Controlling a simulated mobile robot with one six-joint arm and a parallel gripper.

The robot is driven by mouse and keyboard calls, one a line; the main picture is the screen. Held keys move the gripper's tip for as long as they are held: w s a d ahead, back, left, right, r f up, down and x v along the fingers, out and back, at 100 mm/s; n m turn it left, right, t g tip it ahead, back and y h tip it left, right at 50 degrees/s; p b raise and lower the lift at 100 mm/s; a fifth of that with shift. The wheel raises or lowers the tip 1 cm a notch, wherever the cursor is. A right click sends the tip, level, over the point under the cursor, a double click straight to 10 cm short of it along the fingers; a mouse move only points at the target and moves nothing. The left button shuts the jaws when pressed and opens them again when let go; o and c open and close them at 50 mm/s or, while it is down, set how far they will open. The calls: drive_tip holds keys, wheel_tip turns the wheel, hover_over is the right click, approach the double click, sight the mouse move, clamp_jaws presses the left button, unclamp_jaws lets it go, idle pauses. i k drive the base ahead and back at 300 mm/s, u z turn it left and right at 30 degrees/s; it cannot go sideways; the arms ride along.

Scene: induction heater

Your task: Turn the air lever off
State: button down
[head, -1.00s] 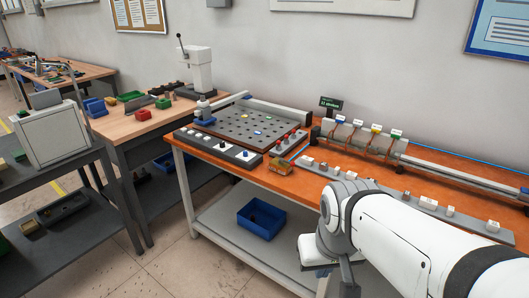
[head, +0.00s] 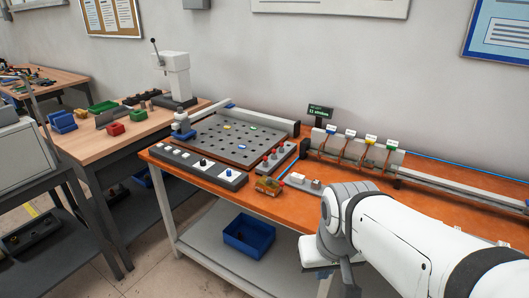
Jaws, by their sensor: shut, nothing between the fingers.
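A small brass-yellow block with a reddish top (head: 268,186) sits at the front edge of the orange workbench (head: 290,212), left of my arm. It may be the air valve, but its lever is too small to make out. My gripper (head: 347,278) shows only in part as a dark piece below my white wrist, at the bottom of the head view. It is shut and empty, in front of the bench and apart from the block. The bottom edge of the picture cuts off its tips.
A perforated dark plate (head: 228,142) and a grey panel with knobs (head: 198,165) lie on the bench's left part. A red-knobbed block (head: 275,157) stands right of the plate. A rail with coloured tags (head: 350,150) runs along the back. A blue bin (head: 249,236) sits on the lower shelf.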

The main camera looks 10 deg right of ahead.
sight(269, 180)
drive_tip(key=i, duration=0.45)
drive_tip(key=u, duration=0.05)
drive_tip(key=k, duration=1.35)
drive_tip(key=u, duration=0.55)
drive_tip(key=i, duration=2.05)
drive_tip(key=z, duration=0.75)
